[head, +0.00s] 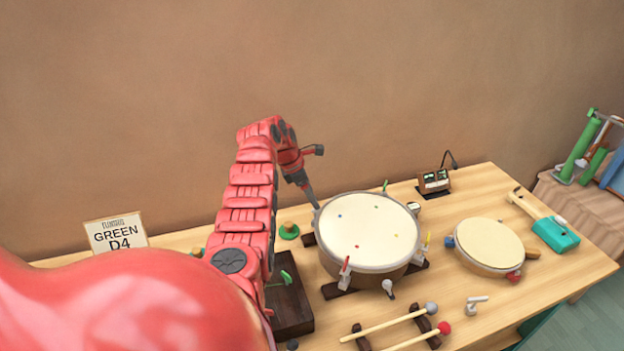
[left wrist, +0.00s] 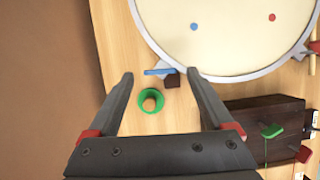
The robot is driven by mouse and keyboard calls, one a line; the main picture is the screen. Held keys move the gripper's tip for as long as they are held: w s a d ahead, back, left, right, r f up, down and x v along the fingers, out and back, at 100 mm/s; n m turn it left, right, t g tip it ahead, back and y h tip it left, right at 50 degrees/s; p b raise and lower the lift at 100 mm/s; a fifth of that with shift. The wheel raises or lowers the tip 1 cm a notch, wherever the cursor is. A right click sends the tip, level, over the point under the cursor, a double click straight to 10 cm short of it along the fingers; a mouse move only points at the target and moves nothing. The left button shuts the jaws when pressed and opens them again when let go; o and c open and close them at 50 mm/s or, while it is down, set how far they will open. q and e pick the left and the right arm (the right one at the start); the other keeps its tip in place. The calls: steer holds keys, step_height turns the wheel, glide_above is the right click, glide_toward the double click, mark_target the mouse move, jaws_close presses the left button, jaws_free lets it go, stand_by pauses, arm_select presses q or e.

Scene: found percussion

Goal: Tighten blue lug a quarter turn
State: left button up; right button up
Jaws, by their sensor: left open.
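The drum (head: 366,233) stands on the table with a pale head and coloured dots near its rim. The blue lug (left wrist: 158,72) shows in the left wrist view as a short blue bar at the drum's edge. My left gripper (head: 314,201) points down at the drum's back-left rim. In the left wrist view its open fingers (left wrist: 160,75) lie on either side of the blue lug, with gaps, and nothing is held. In the head view I cannot make out the blue lug. A red lug (head: 345,266) and a yellow lug (head: 428,241) show on the near side.
A green ring with a tan knob (left wrist: 151,101) lies close to the blue lug. A dark wooden block (head: 292,308) is left of the drum. Mallets (head: 390,322) lie in front, and a smaller drum (head: 489,245) and a small display box (head: 433,181) are to the right.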

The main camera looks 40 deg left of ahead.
arm_select(q)
steer(key=v, duration=1.6)
steer(key=shift+r, duration=0.15)
